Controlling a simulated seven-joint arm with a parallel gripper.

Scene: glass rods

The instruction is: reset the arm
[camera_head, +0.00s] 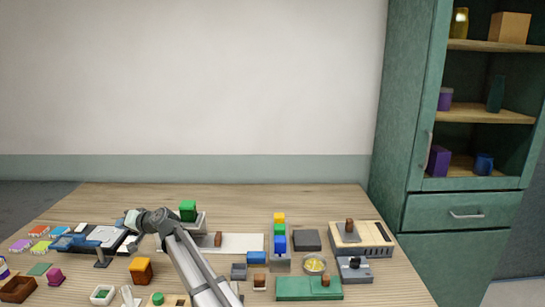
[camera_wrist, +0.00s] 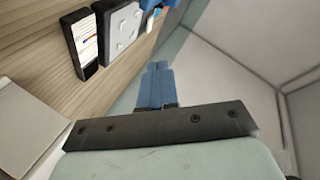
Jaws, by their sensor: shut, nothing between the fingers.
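My gripper (camera_wrist: 157,68) shows in the wrist view with its two blue fingers together and nothing between them. In the head view my arm reaches up from the bottom edge and bends left over the left part of the wooden table (camera_head: 330,208). The hand end is small there, and its fingertips are hard to make out. In the wrist view the fingers point past the table edge, with the tabletop (camera_wrist: 50,55) tilted at the left. I cannot tell how high the fingers are above it.
A dark tray-like board (camera_head: 75,243) lies near the hand. A green block (camera_head: 188,210) stands just right of the arm's bend. Stacked coloured blocks (camera_head: 280,232), a green board (camera_head: 295,290) and a beige box (camera_head: 362,240) stand farther right. A green cabinet (camera_head: 455,150) is at the right.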

